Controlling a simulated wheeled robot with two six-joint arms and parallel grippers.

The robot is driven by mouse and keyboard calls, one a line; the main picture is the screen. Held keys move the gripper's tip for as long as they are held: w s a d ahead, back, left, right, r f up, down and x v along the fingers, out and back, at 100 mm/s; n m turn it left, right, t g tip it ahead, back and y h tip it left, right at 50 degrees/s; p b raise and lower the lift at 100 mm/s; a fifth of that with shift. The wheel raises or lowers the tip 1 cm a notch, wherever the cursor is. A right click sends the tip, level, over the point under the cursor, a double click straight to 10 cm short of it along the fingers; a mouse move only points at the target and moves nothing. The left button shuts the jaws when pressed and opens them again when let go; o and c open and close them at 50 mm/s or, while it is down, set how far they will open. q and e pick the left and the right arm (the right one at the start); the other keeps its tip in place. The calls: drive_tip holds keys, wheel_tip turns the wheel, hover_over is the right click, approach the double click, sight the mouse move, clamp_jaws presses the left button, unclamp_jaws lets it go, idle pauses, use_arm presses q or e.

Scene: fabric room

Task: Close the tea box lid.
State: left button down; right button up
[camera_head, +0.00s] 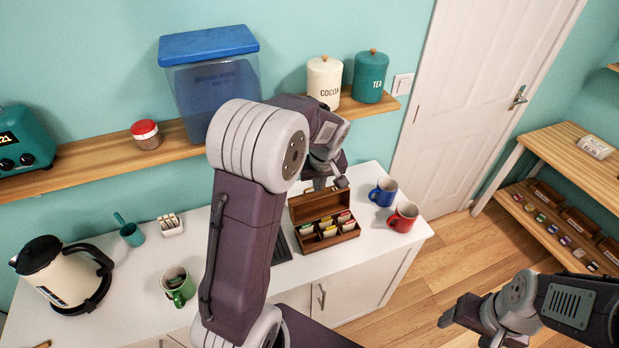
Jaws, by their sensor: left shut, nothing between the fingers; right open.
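The wooden tea box (330,242) stands on the white counter right of the picture's middle. Its lid (312,205) is up, at the back of the box, and the compartments with colourful tea packets show. My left gripper (342,183) is shut and empty, just above and behind the raised lid. Whether it touches the lid I cannot tell, as my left arm hides part of that area. My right gripper (446,318) is at the lower right, over the floor, away from the counter; it is open and empty.
A blue mug (382,192) and a red mug (402,217) stand right of the box. A green mug (178,287) and a kettle (55,272) stand at the left. Cocoa (324,82) and tea canisters (370,76) sit on the wall shelf above.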

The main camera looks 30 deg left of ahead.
use_arm(q)
drive_tip(key=w+a+n+y+p, duration=0.1)
drive_tip(key=w+a+n, duration=0.1)
drive_tip(key=w+a, duration=0.3)
drive_tip(key=p, duration=0.2)
hover_over(309, 193)
wheel_tip(309, 193, down, 8)
drive_tip(key=shift+d, duration=0.1)
drive_tip(key=shift+f, duration=0.55)
use_arm(e)
drive_tip(key=r, duration=0.4)
drive_tip(key=shift+w+d, duration=0.25)
use_arm(q)
drive_tip(key=shift+w, duration=0.1)
